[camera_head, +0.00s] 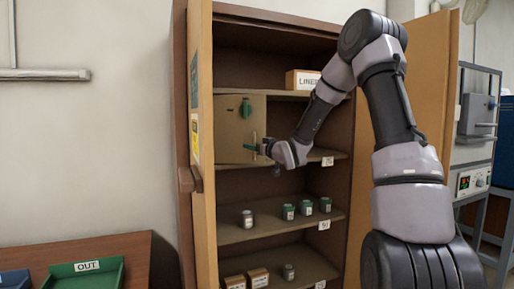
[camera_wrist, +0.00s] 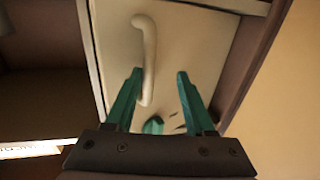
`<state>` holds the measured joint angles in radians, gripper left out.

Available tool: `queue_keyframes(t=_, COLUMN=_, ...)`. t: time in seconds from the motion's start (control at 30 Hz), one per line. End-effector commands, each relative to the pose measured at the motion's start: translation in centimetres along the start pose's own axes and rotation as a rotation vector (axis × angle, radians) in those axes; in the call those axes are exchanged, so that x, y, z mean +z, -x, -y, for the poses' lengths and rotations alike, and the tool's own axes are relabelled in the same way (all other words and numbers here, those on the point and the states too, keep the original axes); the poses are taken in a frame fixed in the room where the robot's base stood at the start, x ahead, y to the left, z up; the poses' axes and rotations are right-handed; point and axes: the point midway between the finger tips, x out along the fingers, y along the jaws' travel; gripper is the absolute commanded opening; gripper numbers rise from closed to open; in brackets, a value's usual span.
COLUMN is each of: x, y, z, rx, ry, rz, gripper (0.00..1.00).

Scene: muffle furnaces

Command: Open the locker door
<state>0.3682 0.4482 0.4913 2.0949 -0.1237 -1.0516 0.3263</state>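The beige locker door (camera_head: 228,135) stands on a shelf inside the tall wooden cabinet and looks closed. It bears a green knob (camera_head: 246,107) and a pale vertical handle (camera_head: 255,140) near its right edge. My gripper (camera_head: 255,148) is at the handle in the head view. In the wrist view my gripper (camera_wrist: 157,85) is open, its two green fingers apart. The curved handle (camera_wrist: 148,50) reaches down between the fingers, nearer the left one; whether it touches that finger I cannot tell. The door (camera_wrist: 185,45) fills the middle, and the green knob (camera_wrist: 154,125) is partly hidden low between the fingers.
The cabinet's left door (camera_head: 203,160) and right door (camera_head: 432,80) stand open. A labelled box (camera_head: 302,80) sits on the upper shelf, several small jars (camera_head: 288,211) on lower shelves. A green tray (camera_head: 88,272) lies on the table at lower left.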

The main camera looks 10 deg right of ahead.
Motion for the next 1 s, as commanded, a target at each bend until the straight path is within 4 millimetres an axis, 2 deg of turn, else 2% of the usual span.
queue_keyframes(t=0.33, x=0.0, y=0.0, z=-0.2, rx=0.005, ry=0.0, rz=0.0, gripper=0.48)
queue_keyframes(t=0.47, x=0.0, y=0.8, z=-0.4, rx=0.007, ry=0.0, rz=0.0, gripper=0.48)
queue_keyframes(t=0.57, x=-0.1, y=2.3, z=-0.3, rx=0.007, ry=0.001, rz=0.0, gripper=0.48)
queue_keyframes(t=0.8, x=-0.1, y=7.2, z=-0.2, rx=0.006, ry=0.001, rz=0.0, gripper=0.48)
queue_keyframes(t=1.0, x=0.0, y=10.0, z=0.0, rx=0.003, ry=0.001, rz=0.001, gripper=0.48)
